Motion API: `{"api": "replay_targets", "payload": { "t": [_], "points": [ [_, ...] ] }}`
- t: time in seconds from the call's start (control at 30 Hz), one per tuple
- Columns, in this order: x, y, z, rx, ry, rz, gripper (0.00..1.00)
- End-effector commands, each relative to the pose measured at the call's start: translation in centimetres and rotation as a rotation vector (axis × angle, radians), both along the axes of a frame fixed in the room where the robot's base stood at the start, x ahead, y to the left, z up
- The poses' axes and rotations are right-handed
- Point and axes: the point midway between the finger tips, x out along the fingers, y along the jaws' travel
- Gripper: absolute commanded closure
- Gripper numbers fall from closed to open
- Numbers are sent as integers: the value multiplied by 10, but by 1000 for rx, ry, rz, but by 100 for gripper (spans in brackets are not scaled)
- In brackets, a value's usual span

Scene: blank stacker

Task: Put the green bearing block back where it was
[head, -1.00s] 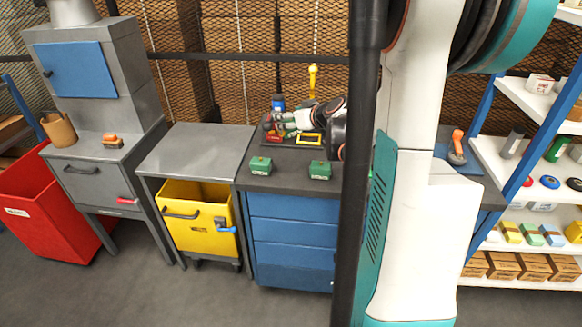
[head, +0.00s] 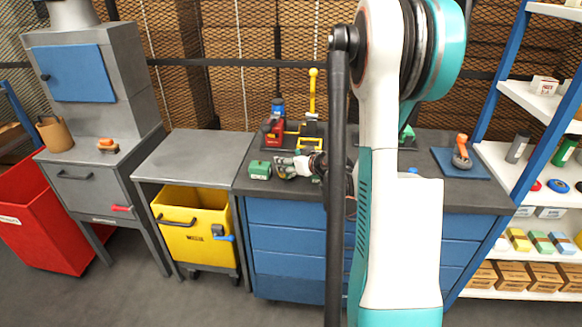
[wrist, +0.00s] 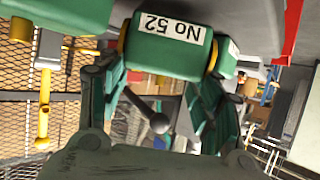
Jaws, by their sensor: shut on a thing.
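My gripper (head: 284,169) is low over the front of the dark bench top (head: 235,180). The wrist view looks upside down. There, my gripper is shut on a green block (wrist: 165,52) with a white "No 52" label. Another green block (wrist: 75,14) shows at the wrist view's upper left. I cannot tell whether the held block touches the bench.
A fixture with a red part (head: 272,130) and an upright yellow lever (head: 313,95) stands behind my gripper. A bare grey table (head: 195,150) is at the left, over a yellow bin (head: 192,222).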

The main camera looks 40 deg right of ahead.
Motion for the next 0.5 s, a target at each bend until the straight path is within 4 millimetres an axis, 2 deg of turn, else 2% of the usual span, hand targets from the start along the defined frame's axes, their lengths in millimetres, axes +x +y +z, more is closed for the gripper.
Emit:
{"api": "replay_targets", "payload": {
  "t": [0.03,0.1,0.47,0.5],
  "points": [
    [0,0,-9,1,-1,0,94],
    [0,0,-13,1,-1,0,94],
    [0,0,-16,1,-1,0,94],
    [0,0,-15,0,0,0,34]
  ]
}}
